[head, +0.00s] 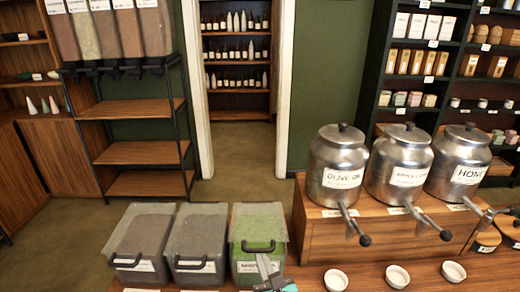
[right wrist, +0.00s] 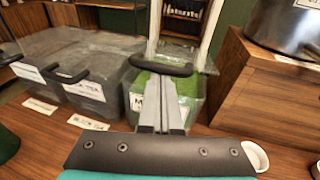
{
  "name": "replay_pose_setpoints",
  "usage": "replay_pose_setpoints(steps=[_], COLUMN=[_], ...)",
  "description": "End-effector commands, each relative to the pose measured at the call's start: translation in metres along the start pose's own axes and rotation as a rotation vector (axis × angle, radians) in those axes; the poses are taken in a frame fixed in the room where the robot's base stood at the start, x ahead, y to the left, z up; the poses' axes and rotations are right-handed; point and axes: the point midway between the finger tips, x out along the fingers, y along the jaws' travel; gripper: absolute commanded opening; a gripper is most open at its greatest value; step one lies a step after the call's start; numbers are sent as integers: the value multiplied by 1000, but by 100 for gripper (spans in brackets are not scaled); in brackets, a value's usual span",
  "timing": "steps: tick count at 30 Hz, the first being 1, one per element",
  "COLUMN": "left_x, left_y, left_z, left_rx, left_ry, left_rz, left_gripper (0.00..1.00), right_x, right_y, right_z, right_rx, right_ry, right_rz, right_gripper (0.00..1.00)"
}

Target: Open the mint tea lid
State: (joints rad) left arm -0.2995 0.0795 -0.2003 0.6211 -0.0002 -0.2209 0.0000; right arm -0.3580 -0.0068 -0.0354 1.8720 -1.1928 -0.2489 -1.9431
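The mint tea bin (head: 258,228) is a clear box with green contents, the rightmost of three bins on the counter. Its lid looks down in the head view. The lid's black handle (right wrist: 160,66) shows in the right wrist view, directly beyond my fingertips. My right gripper (head: 266,268) is at the front of this bin, at its white label. In the right wrist view its two grey fingers (right wrist: 160,88) are close together, with their tips just below the handle. I cannot tell whether they touch it. My left gripper is not in view.
Two other tea bins, one in the middle (head: 200,232) and one at left (head: 142,235), stand beside it. A wooden stand (head: 330,238) with metal dispensers is close on the right. Small white bowls (head: 336,280) sit on the counter in front of the stand.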

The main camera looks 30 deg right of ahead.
Motion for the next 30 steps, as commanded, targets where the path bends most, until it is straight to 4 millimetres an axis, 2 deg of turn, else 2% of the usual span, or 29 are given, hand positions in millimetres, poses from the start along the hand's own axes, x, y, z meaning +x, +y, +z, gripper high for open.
replay_pose_setpoints(steps=[1, 4, 12, 21, 27, 30], left_x=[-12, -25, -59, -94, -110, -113], left_y=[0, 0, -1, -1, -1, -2], left_z=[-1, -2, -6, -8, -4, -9], left_rx=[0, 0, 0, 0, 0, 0], left_ry=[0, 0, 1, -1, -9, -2], left_rz=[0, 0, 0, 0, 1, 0], left_gripper=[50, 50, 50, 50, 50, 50], right_x=[0, 4, 27, 65, 94, 110], right_y=[-1, -2, -9, -22, -30, -34], right_z=[13, 27, 63, 103, 123, 133], right_rx=[-1, -2, -1, 0, 0, -1], right_ry=[-1, -2, -3, 2, 4, 1], right_rz=[0, 0, 0, -4, -5, -4], right_gripper=[0, 0, 0, 0, 0, 0])
